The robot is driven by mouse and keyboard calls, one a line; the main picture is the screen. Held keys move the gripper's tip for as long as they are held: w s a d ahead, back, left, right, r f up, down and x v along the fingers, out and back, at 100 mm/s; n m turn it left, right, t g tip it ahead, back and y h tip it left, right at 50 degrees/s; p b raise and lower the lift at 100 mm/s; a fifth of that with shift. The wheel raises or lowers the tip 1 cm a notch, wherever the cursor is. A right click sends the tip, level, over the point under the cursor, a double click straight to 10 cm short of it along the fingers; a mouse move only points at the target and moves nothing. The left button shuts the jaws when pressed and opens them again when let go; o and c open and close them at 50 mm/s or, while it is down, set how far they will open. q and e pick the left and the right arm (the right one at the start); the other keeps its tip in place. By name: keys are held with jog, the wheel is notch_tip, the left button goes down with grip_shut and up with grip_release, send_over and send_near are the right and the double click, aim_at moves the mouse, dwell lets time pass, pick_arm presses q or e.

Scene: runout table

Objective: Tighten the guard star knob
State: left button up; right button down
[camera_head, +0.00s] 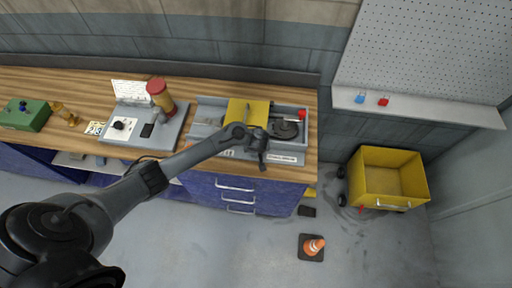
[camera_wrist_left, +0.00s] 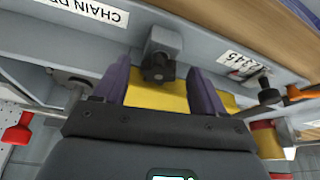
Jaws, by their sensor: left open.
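The dark star knob (camera_wrist_left: 158,68) shows in the left wrist view, on a grey block at the edge of the machine. My left gripper (camera_head: 262,160) is at the front edge of the machine, below the yellow guard (camera_head: 243,110) in the head view. In the left wrist view its two purple fingers are apart, one on each side of the knob, with gaps visible. The guard (camera_wrist_left: 155,98) also shows between the fingers there. The knob is hidden by my gripper in the head view. My right gripper is not in view.
The grey machine tray (camera_head: 207,112) stands on the wooden bench (camera_head: 68,84), with a red knob (camera_head: 301,114) at its right.

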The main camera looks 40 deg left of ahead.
pick_arm(q)
jog(key=c, duration=1.1)
jog(key=shift+o, duration=0.2)
jog(key=m, duration=0.1)
jog(key=m+p, duration=0.1)
jog(key=m+h+p, duration=0.1)
jog(key=shift+s+a+r+m+t, duration=0.15)
jog(key=shift+s+a+m+t, duration=0.05)
jog(key=shift+a+m+t, duration=0.1)
jog(key=shift+a+m+t+h+p, duration=0.15)
jog(key=shift+m+h+p, duration=0.35)
jog(key=shift+m, duration=0.55)
jog(key=shift+a+m+t+h+p, duration=0.15)
jog(key=shift+m+h+p, duration=0.35)
jog(key=shift+m, duration=0.55)
jog(key=shift+d, duration=0.1)
